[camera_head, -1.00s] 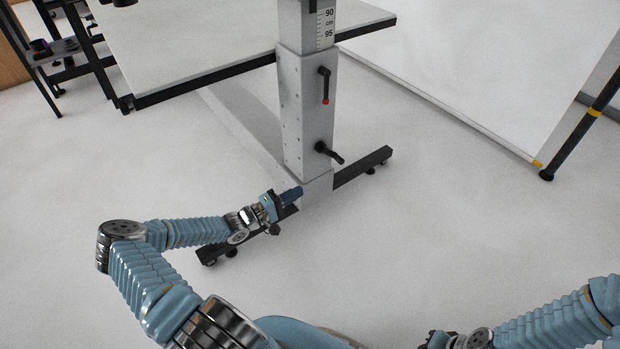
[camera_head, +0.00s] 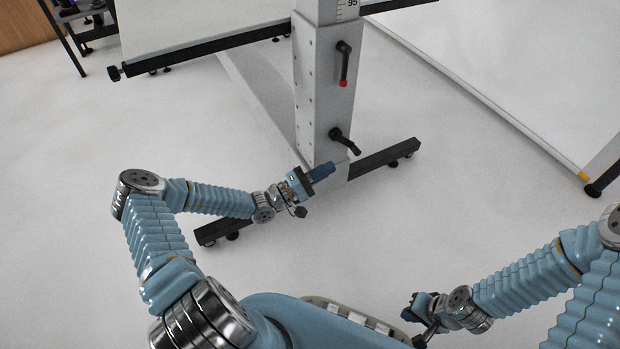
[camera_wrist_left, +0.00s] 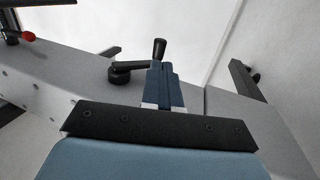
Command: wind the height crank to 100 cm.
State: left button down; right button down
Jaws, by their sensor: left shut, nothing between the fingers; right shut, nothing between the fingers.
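The height crank (camera_head: 343,141) is a black arm with a handle on the lower side of the grey column (camera_head: 318,95). In the left wrist view the crank (camera_wrist_left: 125,70) shows just beyond my fingertips, its handle standing up. The scale (camera_head: 347,8) at the top of the column reads 95 at the frame edge. My left gripper (camera_head: 321,170) is shut and empty, just below and left of the crank. In the left wrist view its fingers (camera_wrist_left: 163,85) overlap the crank arm; I cannot tell whether they touch. My right gripper (camera_head: 418,303) is shut and empty at the lower right.
A black lever with a red tip (camera_head: 344,62) sits above the crank. The column stands on a black foot bar (camera_head: 385,158) with casters. A tilted white board (camera_head: 200,30) is at upper left, and a white panel (camera_head: 500,70) at right.

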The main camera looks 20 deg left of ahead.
aim_at(346, 143)
pick_arm(q)
jog(key=x, duration=0.6)
jog(key=shift+b, duration=0.45)
pick_arm(e)
jog(key=shift+f, duration=0.55)
jog(key=shift+w, duration=0.1)
